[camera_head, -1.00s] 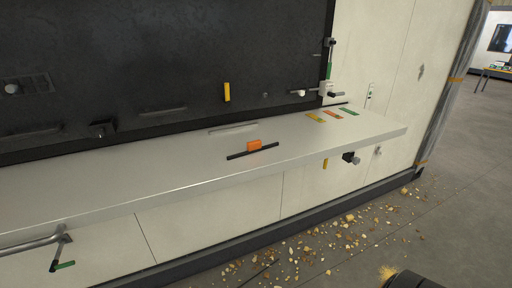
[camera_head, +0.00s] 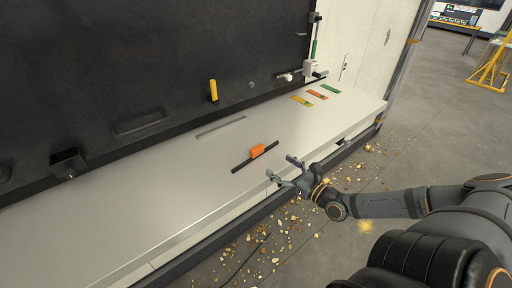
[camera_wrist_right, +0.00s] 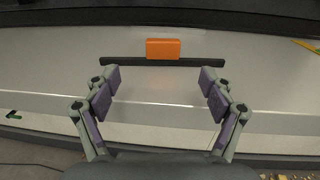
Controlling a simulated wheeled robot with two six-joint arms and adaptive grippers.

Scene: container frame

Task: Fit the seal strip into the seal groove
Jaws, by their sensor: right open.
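The seal strip (camera_head: 243,164) is a thin black bar with an orange block (camera_head: 257,150) at its middle. It lies on the pale shelf (camera_head: 190,180). In the right wrist view the strip (camera_wrist_right: 130,62) and its orange block (camera_wrist_right: 163,49) lie just beyond my fingertips. My right gripper (camera_head: 282,169) is open and empty at the shelf's front edge, apart from the strip; its spread fingers also show in the right wrist view (camera_wrist_right: 160,84). A slim slot (camera_head: 221,130) in the shelf behind the strip may be the seal groove. My left gripper is not in view.
Yellow, red and green tags (camera_head: 317,94) lie at the shelf's right end. A dark panel (camera_head: 120,70) with a yellow handle (camera_head: 213,90) stands along the back. Yellowish debris (camera_head: 275,235) is scattered on the floor. The shelf left of the strip is clear.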

